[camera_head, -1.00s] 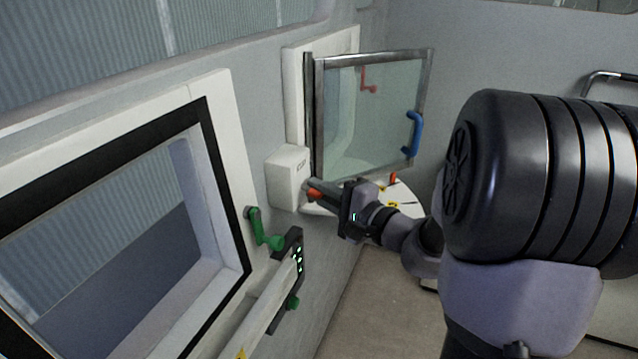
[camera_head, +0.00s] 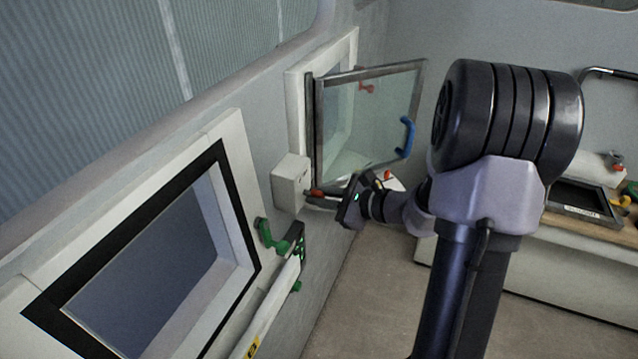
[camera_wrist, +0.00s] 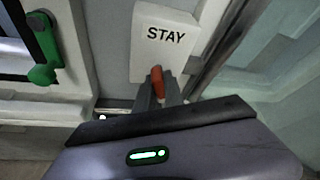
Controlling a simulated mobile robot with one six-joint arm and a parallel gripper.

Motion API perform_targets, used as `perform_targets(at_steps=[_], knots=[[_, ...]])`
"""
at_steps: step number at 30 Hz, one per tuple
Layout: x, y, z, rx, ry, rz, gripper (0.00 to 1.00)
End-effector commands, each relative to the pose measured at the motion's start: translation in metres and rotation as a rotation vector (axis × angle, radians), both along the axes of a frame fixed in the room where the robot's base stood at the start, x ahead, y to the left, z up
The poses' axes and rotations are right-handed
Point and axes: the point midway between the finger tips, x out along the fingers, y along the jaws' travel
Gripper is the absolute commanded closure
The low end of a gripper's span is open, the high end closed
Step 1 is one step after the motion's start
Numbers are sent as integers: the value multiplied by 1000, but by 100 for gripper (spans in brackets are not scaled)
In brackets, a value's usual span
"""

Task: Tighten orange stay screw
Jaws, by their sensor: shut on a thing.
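The orange stay screw (camera_head: 316,194) sits low on the side of a white box. In the wrist view the screw (camera_wrist: 157,77) shows as a small orange grip just below the white box marked STAY (camera_wrist: 168,50). My gripper (camera_wrist: 164,88) is shut on the orange screw, with its two fingers on either side of it. In the head view my gripper (camera_head: 325,199) reaches in from the right, at the foot of the open glass window (camera_head: 375,115). The screw's shaft is hidden.
The glass window with a blue handle (camera_head: 407,137) stands open just above my gripper. A green handle (camera_head: 266,235) and a rail with green knobs (camera_head: 298,245) are on the wall at left. A bench (camera_head: 510,255) stands at right. Floor between is clear.

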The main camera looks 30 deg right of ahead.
Motion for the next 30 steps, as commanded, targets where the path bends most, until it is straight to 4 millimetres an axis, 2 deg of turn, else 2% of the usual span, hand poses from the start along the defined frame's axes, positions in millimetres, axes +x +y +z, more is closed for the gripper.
perform_targets(at_steps=[2,30], knots=[[0,0,6,54,44,0,100],[0,0,2,759,592,-1,100]])
